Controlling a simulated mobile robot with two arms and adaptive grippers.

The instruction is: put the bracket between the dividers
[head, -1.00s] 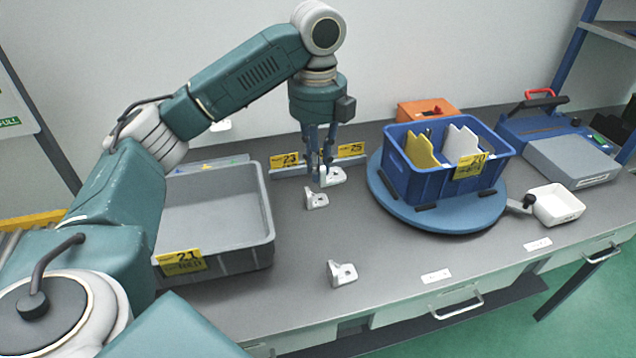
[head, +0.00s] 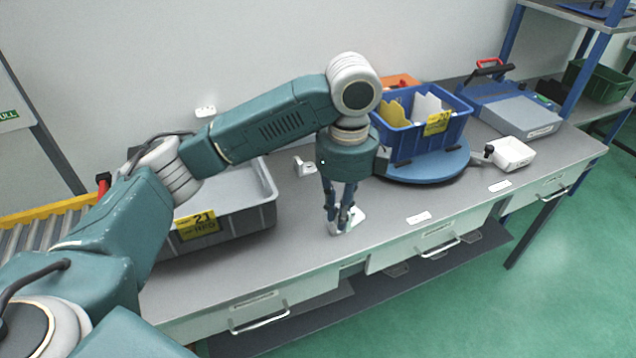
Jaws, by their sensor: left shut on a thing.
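My left gripper (head: 341,224) points down over the front part of the table and is shut on a pale metal bracket (head: 356,216). Its fingers hide part of this bracket, which is at or close to the tabletop; I cannot tell if it is lifted. A second bracket (head: 304,167) stands on the table behind it, left of my wrist. The blue crate (head: 402,153) sits on a round blue turntable (head: 448,168) at the right. A yellow divider (head: 394,114) and a white divider (head: 428,106) stand up inside it. My right gripper is not in view.
A grey bin (head: 240,222) with a yellow label stands left of my gripper, partly behind my arm.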

